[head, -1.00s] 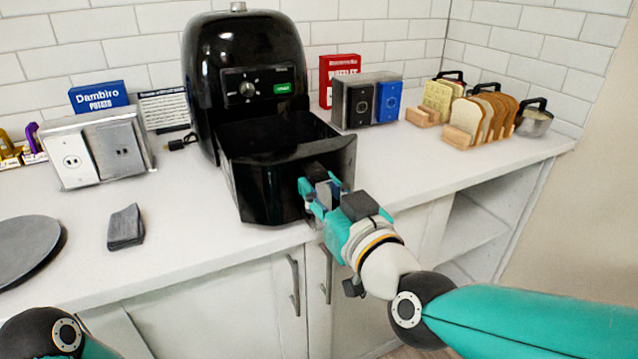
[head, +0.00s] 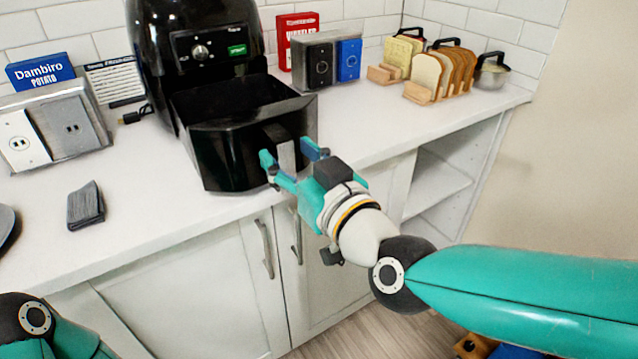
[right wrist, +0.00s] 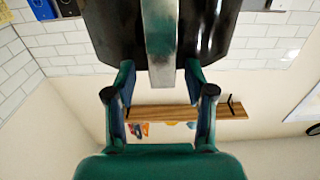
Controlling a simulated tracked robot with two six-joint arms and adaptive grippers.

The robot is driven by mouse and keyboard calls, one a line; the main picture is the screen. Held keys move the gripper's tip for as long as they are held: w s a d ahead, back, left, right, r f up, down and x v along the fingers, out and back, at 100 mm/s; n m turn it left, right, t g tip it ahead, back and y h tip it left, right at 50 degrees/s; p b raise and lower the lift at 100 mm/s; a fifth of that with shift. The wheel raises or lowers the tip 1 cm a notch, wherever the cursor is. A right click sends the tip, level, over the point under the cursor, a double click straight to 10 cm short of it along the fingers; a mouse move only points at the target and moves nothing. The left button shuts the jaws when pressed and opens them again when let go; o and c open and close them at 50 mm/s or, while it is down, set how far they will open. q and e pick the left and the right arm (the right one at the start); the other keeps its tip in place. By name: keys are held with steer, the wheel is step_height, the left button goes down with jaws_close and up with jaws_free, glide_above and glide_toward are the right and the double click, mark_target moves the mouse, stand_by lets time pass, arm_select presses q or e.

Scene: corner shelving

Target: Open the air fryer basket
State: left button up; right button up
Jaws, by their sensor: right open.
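The black air fryer (head: 200,60) stands at the back of the counter, with its basket (head: 225,155) pulled out toward me and its inside visible from above. The basket's handle (head: 287,157) is a grey vertical bar on the front; it also shows in the right wrist view (right wrist: 160,45). My right gripper (head: 294,154) is open, with its fingers on either side of the handle. In the right wrist view the fingertips (right wrist: 159,72) straddle the handle's lower end, with gaps to it. Of my left arm only a link shows at the lower left; its gripper is out of view.
Grey outlet plates (head: 65,125) and a dark cloth stack (head: 86,206) are left of the basket. Black and blue boxes (head: 325,62) and bread in a rack (head: 445,75) stand at the right. The counter between basket and bread is clear. Cabinet handles (head: 264,248) are below.

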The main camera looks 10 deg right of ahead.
steer(key=v, duration=1)
